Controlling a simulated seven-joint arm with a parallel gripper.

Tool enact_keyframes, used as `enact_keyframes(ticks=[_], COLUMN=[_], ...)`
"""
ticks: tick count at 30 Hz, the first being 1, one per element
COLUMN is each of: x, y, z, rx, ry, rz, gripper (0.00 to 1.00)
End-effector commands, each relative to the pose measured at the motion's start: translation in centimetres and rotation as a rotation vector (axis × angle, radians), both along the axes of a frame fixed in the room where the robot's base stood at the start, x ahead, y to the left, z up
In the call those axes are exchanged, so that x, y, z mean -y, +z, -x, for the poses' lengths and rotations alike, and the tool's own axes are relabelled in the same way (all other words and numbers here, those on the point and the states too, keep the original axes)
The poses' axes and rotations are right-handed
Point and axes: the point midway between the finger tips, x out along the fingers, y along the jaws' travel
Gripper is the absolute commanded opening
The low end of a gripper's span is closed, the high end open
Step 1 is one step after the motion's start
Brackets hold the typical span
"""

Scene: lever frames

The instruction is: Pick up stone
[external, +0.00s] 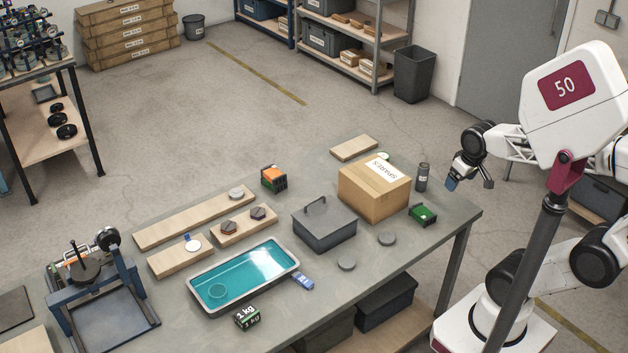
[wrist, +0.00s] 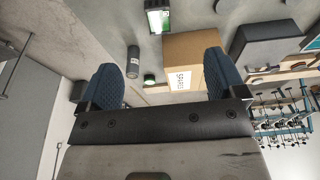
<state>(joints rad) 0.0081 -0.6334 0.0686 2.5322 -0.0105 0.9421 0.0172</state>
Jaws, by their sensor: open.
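No thing is marked as the stone. Two dark, stone-like lumps sit on a small wooden board: a reddish-brown one (external: 228,228) and a darker one (external: 258,213). I cannot tell which, if either, is the stone. My gripper (external: 470,184) is open and empty, raised near the table's right end, far from the lumps. Its two blue fingers stand apart in the wrist view (wrist: 163,82).
A cardboard box (external: 372,198), a dark cylinder (external: 422,177) and a green block (external: 423,215) stand near my gripper. A grey lidded box (external: 324,229) with a handle and a water tray (external: 193,286) stand further left. A lever frame (external: 98,290) is at the far left.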

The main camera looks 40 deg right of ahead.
Motion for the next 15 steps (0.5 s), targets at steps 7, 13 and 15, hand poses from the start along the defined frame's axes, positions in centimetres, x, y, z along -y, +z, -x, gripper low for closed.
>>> enact_keyframes(ticks=[7, 13, 15], x=[-0.4, -2.0, -2.8], y=[-0.4, -1.9, -2.8], z=[-0.7, -3.1, -4.3], rx=[-0.009, -0.041, -0.056], ry=[0.028, 0.128, 0.18], rz=[0.003, 0.014, 0.02], gripper=[0.89, 0.89, 0.89])
